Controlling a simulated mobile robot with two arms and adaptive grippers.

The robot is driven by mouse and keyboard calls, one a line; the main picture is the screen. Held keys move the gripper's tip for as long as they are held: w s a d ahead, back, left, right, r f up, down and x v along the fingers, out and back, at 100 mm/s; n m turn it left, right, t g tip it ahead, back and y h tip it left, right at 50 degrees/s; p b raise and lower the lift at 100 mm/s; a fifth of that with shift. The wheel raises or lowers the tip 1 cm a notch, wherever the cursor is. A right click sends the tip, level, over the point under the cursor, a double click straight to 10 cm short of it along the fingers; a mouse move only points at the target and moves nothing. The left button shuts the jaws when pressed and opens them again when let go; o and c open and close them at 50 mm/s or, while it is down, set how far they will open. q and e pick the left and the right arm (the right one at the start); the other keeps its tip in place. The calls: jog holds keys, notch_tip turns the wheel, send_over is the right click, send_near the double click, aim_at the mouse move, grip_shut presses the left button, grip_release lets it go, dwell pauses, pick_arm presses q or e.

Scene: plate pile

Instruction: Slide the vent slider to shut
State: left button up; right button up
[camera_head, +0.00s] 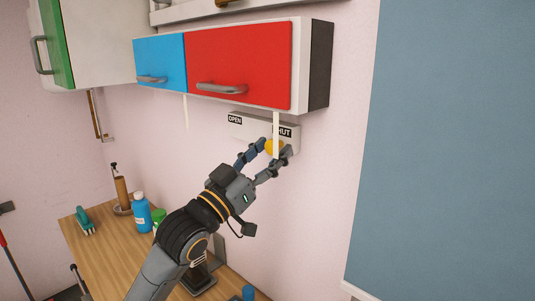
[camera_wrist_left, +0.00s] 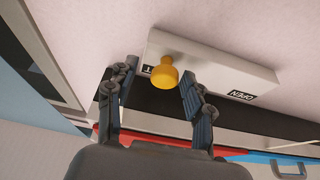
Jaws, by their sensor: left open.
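The vent slider's white housing (camera_head: 252,128) is fixed to the pink wall below the cabinets. Its OPEN label is at the left end and its SHUT label at the right end. The yellow knob (camera_head: 270,147) is at the SHUT end, partly hidden by a finger and a thin white strip. My left gripper (camera_head: 273,151) is open, with one finger on each side of the knob. In the left wrist view, the knob (camera_wrist_left: 164,73) shows between the spread fingertips, beside the partly hidden SHUT label; gaps show on both sides. My right gripper is not in view.
A blue-and-red cabinet (camera_head: 238,68) hangs just above the housing. Thin white strips hang below it, one in front of the housing. A wooden counter (camera_head: 100,250) below holds a blue bottle (camera_head: 141,214) and a green brush (camera_head: 84,221). A blue-grey panel (camera_head: 450,150) fills the right.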

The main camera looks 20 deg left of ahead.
pick_arm(q)
jog(key=shift+s+a+f, duration=0.2)
jog(key=shift+s, duration=0.1)
jog(key=v, duration=1.1)
jog(key=shift+s, duration=0.15)
